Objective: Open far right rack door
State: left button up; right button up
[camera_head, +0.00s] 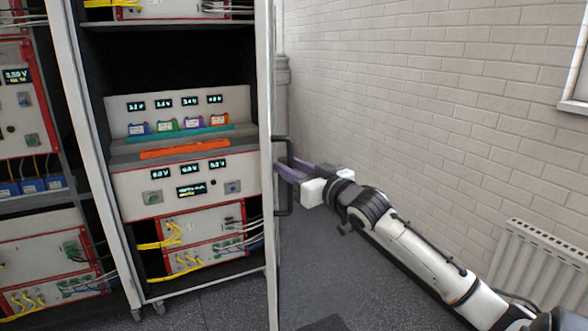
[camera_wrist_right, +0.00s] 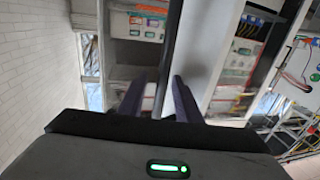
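The rack at the right of the head view stands with its inside exposed. Its door (camera_head: 266,110) shows as a narrow, nearly edge-on white panel along the rack's right side, so it appears swung outward. The dark bar handle (camera_head: 283,208) is on the door's right-hand face. My right gripper (camera_head: 285,168) reaches it from the right, with its purple fingers at the handle's middle. In the wrist view the handle bar (camera_wrist_right: 174,35) runs between the two spread fingers (camera_wrist_right: 158,82), with a visible gap beside it. My left gripper is out of view.
Battery cycler units (camera_head: 185,180) with displays and coloured cells fill the rack. Another rack (camera_head: 35,160) stands to its left. A brick wall (camera_head: 430,110) and a radiator (camera_head: 545,270) bound the right side. The grey floor (camera_head: 325,265) beside the door is clear.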

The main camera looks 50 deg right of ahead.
jog(key=s+a+b, duration=0.1)
jog(key=s, duration=0.9)
jog(key=shift+a, duration=0.4)
